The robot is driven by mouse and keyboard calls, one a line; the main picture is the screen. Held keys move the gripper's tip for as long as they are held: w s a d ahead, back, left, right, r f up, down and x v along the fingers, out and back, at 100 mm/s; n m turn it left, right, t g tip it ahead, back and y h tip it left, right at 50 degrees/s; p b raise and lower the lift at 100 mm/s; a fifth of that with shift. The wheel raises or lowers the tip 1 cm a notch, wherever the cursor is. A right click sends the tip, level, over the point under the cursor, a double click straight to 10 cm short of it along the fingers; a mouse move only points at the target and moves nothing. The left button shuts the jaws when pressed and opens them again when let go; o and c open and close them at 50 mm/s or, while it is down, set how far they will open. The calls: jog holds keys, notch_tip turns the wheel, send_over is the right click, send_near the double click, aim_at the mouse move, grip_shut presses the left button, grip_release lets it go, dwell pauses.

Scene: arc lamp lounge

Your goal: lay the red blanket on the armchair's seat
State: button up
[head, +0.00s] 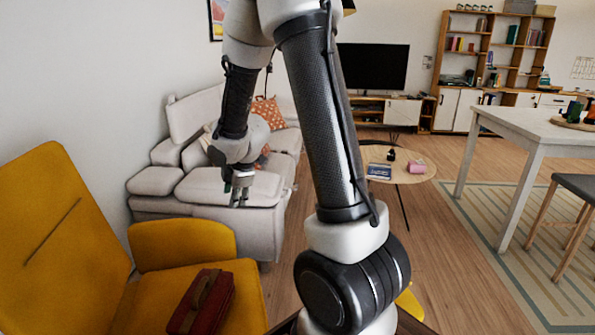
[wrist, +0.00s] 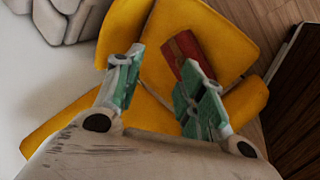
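The red blanket (head: 221,303) is a compact folded bundle with a brown strap-like band across its top. It lies on the seat of the yellow armchair (head: 62,225), at the lower left of the head view. In the wrist view the blanket (wrist: 176,60) shows on the yellow armchair (wrist: 219,38), partly hidden behind one finger. My gripper (head: 240,198) is up in the air above and beyond the chair's arm. Its green-padded fingers are spread apart with nothing between them in the wrist view (wrist: 160,68).
A light grey sofa (head: 235,190) with an orange patterned cushion stands behind the armchair. A round wooden coffee table (head: 408,176) holds small items. A white table (head: 540,128) stands on a rug at right. Wooden floor between them is open.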

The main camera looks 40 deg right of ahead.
jog(key=s+d+r+m+h, duration=0.1)
jog(key=s+d+r+m, duration=0.2)
jog(key=s+r+m, duration=0.85)
jog(key=s+a+r+m, duration=0.1)
jog(key=s+r+m, duration=0.1)
jog(key=s, duration=0.6)
jog(key=s+a+r+m+g+y, duration=0.1)
jog(key=s+r, duration=0.3)
jog(key=s, duration=0.5)
jog(key=shift+s+a+r+m, duration=0.15)
jog(key=shift+a+r+m, duration=0.1)
jog(key=shift+m, duration=0.4)
